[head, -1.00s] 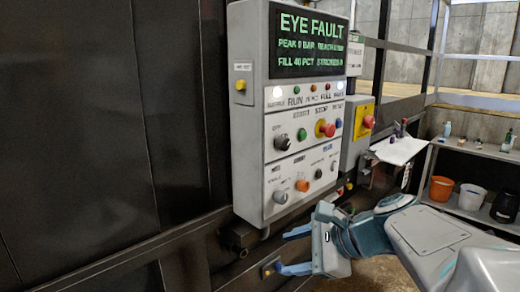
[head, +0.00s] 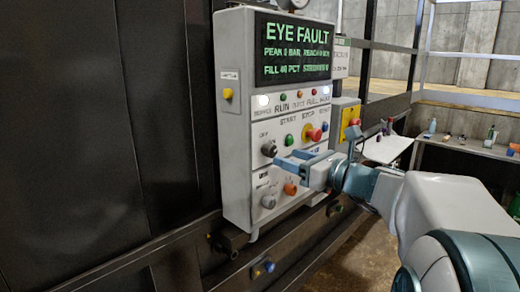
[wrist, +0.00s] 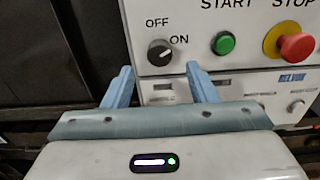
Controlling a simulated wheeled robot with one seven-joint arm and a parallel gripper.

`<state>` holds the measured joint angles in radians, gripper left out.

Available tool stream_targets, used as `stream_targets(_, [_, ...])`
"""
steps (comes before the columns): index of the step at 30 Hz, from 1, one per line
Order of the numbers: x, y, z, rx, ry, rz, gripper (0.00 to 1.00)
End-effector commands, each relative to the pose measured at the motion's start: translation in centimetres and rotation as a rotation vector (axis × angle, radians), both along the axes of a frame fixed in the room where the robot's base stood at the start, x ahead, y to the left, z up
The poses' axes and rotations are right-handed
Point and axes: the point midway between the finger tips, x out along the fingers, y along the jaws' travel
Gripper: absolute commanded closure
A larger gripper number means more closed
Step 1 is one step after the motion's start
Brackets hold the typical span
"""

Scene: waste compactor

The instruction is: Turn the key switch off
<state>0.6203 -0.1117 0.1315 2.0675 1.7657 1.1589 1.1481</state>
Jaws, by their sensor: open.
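The key switch (head: 269,149) is a dark round knob on the grey control panel, below the "OFF" label. In the wrist view the knob (wrist: 160,52) has a white pointer line, with "OFF" at its upper left and "ON" at its upper right; the line points toward the upper right, to "ON". My gripper (head: 278,160) is open and empty in front of the panel, just below and right of the knob in the head view. In the wrist view its two blue fingers (wrist: 160,78) stand apart, with the knob beyond and between them; they do not appear to touch it.
A green START button (wrist: 223,43) and a red STOP button (wrist: 297,46) on a yellow base sit right of the knob. A lower row holds an orange knob (head: 291,188) and a grey one (head: 268,201). The display (head: 295,49) reads EYE FAULT. A shelf stands at the right.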

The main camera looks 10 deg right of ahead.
Motion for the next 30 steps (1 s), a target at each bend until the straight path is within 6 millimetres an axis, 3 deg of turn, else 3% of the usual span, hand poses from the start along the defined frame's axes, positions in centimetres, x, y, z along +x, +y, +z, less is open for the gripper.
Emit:
stream_targets(3, [1.9, 1.4, 0.2, 0.001, 0.001, 0.003, 0.48])
stream_targets(9, [4.0, 2.9, 0.1, 0.000, 0.000, 0.001, 0.48])
stream_targets(21, [4.6, 3.4, 0.0, -0.001, 0.000, 0.000, 0.48])
stream_targets(26, [4.6, 3.4, 0.0, -0.001, 0.000, 0.000, 0.89])
stream_targets(30, [4.6, 3.4, 0.0, -0.001, 0.000, 0.000, 0.92])
